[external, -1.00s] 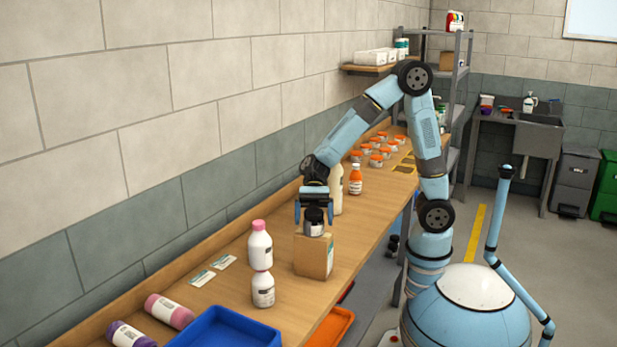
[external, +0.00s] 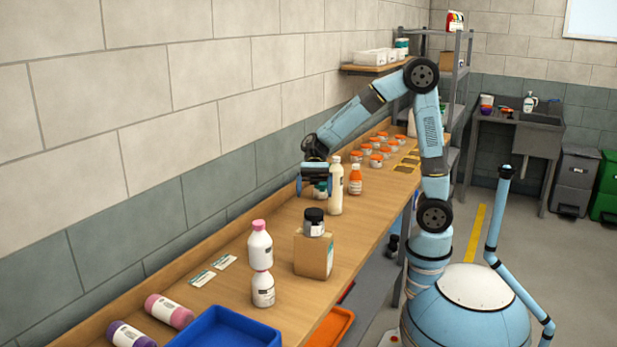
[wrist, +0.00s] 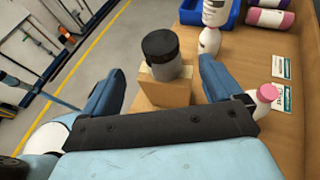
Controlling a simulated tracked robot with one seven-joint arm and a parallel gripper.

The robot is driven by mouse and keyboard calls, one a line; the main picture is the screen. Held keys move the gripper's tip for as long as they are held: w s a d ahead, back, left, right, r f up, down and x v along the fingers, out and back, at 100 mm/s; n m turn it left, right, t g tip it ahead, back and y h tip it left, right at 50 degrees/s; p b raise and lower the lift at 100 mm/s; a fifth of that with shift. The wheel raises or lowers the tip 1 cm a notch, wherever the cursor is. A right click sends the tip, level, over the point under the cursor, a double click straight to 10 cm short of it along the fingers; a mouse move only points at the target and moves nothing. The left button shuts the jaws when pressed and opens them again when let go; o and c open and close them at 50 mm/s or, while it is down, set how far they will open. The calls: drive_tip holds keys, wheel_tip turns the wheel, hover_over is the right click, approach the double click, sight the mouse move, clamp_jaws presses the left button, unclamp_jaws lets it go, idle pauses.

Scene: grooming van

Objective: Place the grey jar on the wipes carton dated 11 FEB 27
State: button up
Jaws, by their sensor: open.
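The grey jar (external: 314,226) has a black lid and stands upright on top of a brown carton (external: 312,256) on the workbench. In the wrist view the jar (wrist: 165,67) also rests upright on the carton (wrist: 158,95). The date on the carton is not readable in either view. My gripper (external: 314,186) is open and empty, above the bench and farther along it than the jar. It does not touch the jar; in the wrist view the jar shows beyond and between the spread fingers.
A white pink-capped bottle (external: 260,245) stands near a smaller white bottle (external: 263,289), left of the carton. A tall cream bottle (external: 335,192) and an orange bottle (external: 355,180) stand close to my gripper. A blue tray (external: 225,332) is at the near end.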

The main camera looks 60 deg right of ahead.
drive_tip(key=s+d+r+n+t+h, duration=0.1)
drive_tip(key=s+d+n+t+h, duration=0.2)
drive_tip(key=d, duration=0.7)
drive_tip(key=s+d+r+n+t+h, duration=0.1)
drive_tip(key=s+d+n+t+h, duration=0.3)
drive_tip(key=d, duration=0.7)
drive_tip(key=s+d+r+n+t+h, duration=0.1)
drive_tip(key=s+d+n+t+h, duration=0.2)
drive_tip(key=d, duration=0.7)
drive_tip(key=n+t+h, duration=0.1)
drive_tip(key=n+h, duration=0.1)
drive_tip(key=shift+s+d+r+n+t, duration=0.3)
drive_tip(key=shift+s+r+t, duration=0.1)
